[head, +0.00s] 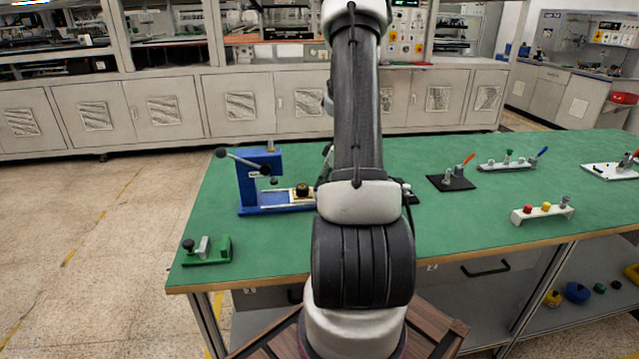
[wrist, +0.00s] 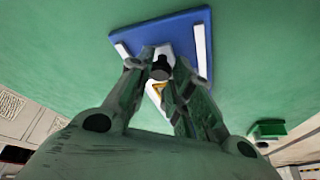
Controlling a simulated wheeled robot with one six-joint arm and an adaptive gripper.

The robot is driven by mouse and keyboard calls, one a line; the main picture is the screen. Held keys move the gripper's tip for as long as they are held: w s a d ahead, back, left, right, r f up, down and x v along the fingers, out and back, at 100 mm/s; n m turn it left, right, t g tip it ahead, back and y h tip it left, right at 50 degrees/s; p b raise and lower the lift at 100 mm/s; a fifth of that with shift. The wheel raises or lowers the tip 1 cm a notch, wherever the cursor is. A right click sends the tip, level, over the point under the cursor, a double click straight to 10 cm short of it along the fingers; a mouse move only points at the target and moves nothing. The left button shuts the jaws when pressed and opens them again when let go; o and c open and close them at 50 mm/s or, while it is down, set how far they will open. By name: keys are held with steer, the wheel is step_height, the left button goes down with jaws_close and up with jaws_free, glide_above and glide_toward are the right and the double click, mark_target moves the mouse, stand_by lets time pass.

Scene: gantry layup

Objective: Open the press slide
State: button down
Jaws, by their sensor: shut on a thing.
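The blue press (head: 248,182) stands at the left of the green table, with a black-knobbed lever at its top. Its pale slide (head: 291,195) lies between light rails on the blue base and carries a dark round piece; my arm hides its right end. In the wrist view, the blue base (wrist: 190,22) shows with a white rail on each side, and the whitish slide (wrist: 154,94) bears a yellow mark. My gripper (wrist: 158,72) is shut on a dark knob (wrist: 160,66) above the slide. My arm mostly hides the gripper in the head view.
A green clamp fixture (head: 208,252) sits at the table's front left corner. Cabinets (head: 170,105) line the back.

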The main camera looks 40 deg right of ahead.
steer(key=c, duration=1.3)
jaws_free()
steer(key=shift+o, duration=0.2)
steer(key=v, duration=1.2)
